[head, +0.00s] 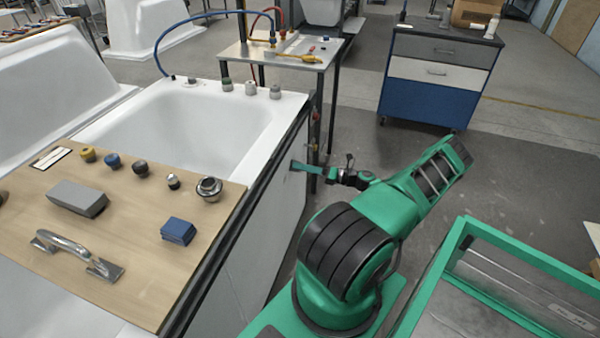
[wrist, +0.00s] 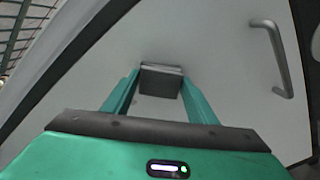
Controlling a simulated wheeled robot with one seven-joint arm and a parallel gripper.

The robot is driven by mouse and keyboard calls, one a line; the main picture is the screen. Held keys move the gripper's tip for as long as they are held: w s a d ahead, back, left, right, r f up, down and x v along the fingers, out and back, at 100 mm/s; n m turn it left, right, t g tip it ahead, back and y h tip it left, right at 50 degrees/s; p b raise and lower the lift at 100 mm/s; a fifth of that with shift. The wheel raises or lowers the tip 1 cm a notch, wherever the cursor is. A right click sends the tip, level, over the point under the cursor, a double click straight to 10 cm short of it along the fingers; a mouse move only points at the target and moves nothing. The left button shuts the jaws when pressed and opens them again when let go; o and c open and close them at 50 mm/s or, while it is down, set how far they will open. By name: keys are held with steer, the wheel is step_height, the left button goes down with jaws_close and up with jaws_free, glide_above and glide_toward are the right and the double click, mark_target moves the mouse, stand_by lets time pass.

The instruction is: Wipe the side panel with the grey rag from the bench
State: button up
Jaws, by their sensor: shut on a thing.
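My gripper (head: 308,168) reaches to the outer side of the white tub, at the far part of its side panel (head: 250,255). In the wrist view its green fingers (wrist: 160,98) are shut on the grey rag (wrist: 161,72), which looks like a small dark folded pad. The rag is in front of the white side panel (wrist: 215,75); I cannot tell whether it touches. In the head view the rag is not clearly visible, hidden around the fingertips.
A bar handle (wrist: 272,58) shows at right in the wrist view. A blue drawer cabinet (head: 440,75) stands behind; floor between is clear.

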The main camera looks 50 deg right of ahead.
steer(key=shift+w+d, duration=0.25)
steer(key=shift+d, duration=0.4)
steer(key=shift+w+d, duration=0.3)
steer(key=shift+d, duration=0.3)
steer(key=shift+w+d, duration=0.25)
steer(key=shift+d, duration=0.4)
steer(key=shift+s+a, duration=0.45)
steer(key=shift+a, duration=0.75)
steer(key=shift+s+a, duration=0.5)
steer(key=shift+a, duration=0.75)
steer(key=shift+s+a, duration=0.45)
steer(key=shift+a, duration=0.75)
steer(key=shift+s+a, duration=0.35)
steer(key=shift+a, duration=0.4)
steer(key=shift+s+a, duration=0.35)
steer(key=shift+a, duration=0.35)
steer(key=shift+a, duration=0.1)
steer(key=shift+s+a, duration=0.4)
steer(key=shift+a, duration=0.35)
steer(key=shift+s+a, duration=0.35)
steer(key=shift+a, duration=0.4)
steer(key=shift+s, duration=0.1)
steer(key=shift+v, duration=2.95)
steer(key=shift+d, duration=0.15)
